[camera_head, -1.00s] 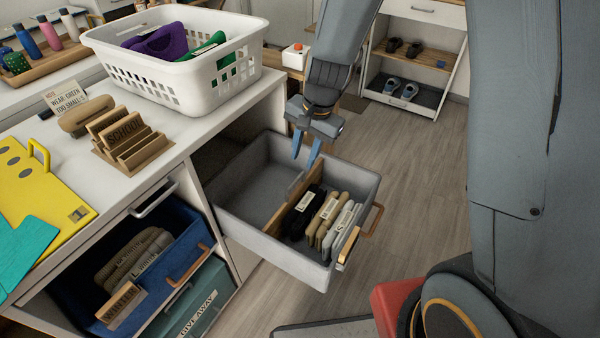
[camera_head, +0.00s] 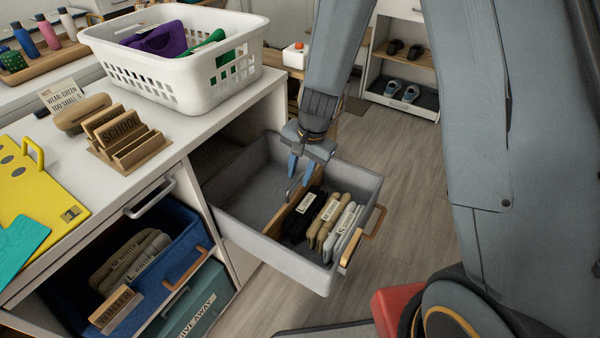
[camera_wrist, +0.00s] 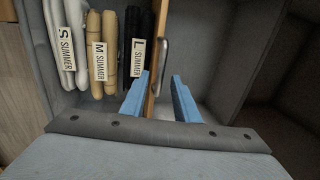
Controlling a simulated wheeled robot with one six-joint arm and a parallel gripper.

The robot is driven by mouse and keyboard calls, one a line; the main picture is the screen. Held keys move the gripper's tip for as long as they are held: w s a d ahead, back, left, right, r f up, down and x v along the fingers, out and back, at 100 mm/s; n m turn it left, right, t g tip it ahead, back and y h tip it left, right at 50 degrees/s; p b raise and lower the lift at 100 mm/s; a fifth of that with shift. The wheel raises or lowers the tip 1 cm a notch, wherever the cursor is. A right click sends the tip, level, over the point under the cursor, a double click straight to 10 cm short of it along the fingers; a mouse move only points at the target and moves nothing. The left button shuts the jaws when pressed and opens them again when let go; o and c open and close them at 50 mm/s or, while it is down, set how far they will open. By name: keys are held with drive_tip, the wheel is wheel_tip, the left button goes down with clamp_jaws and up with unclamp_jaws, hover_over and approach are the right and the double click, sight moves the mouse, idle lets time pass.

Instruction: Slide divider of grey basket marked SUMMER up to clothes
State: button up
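The grey basket (camera_head: 245,222) is pulled out of the cabinet. Its wooden divider (camera_head: 286,215) stands upright across it, also seen in the wrist view (camera_wrist: 156,65) with a metal handle (camera_wrist: 163,38) on the empty-side face. Folded clothes labelled SUMMER stand on the front side: dark L (camera_wrist: 133,50), tan M (camera_wrist: 103,55) and light S (camera_wrist: 70,45). A narrow gap shows between divider and dark clothes. My gripper (camera_head: 299,176) is open and empty above the divider. In the wrist view its blue fingers (camera_wrist: 160,88) appear either side of the divider; contact is unclear.
A white laundry basket (camera_head: 180,80) and wooden label rack (camera_head: 128,145) stand on the counter (camera_head: 195,135) left. A blue basket (camera_head: 185,222) and teal GIVE AWAY box (camera_head: 205,300) sit below. Floor (camera_head: 405,170) right of the grey basket is clear.

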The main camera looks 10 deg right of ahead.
clamp_jaws()
drive_tip(key=shift+s+d, duration=0.3)
drive_tip(key=shift+d, duration=0.15)
unclamp_jaws()
wheel_tip(320, 180, up, 8)
drive_tip(key=s+d+p, duration=0.1)
drive_tip(key=shift+f, duration=0.15)
drive_tip(key=shift+d, duration=0.1)
idle(0.4)
